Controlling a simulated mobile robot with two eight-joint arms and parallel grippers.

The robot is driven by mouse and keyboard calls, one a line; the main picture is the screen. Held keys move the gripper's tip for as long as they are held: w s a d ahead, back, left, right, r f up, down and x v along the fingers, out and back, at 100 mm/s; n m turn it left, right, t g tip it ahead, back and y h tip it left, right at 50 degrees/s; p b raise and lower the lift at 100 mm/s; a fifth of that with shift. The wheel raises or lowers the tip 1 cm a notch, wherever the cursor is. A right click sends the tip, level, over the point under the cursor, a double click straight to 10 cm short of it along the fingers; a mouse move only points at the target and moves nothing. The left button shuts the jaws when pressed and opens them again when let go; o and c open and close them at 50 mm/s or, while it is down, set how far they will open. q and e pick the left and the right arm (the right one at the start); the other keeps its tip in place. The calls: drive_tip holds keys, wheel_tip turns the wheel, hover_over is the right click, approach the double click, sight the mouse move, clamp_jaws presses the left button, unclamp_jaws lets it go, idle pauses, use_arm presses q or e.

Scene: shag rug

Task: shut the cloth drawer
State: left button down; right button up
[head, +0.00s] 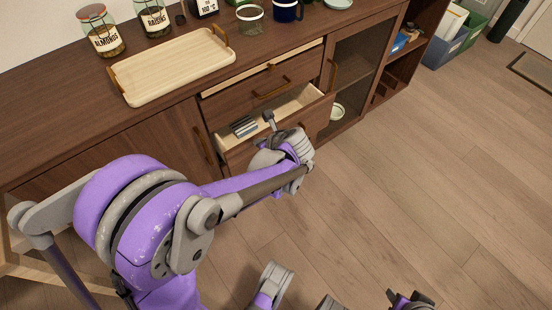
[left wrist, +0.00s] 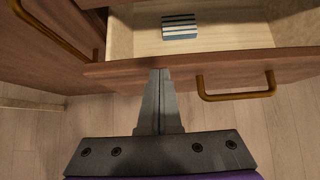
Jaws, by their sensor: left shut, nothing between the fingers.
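My left forearm hides part of the front.
A wooden tray (head: 175,66), jars (head: 103,32) and mugs (head: 287,10) stand on the sideboard top. The top drawer (head: 265,68) shows a pale strip along its upper edge. A door with a handle (head: 206,146) is left of the drawers.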

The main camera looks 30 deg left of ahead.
use_arm(q)
drive_tip(key=w+a, duration=0.3)
drive_tip(key=a, duration=0.6)
drive_tip(key=shift+w, duration=0.15)
drive_tip(key=shift+a+r, duration=0.15)
drive_tip(key=shift+a, duration=0.05)
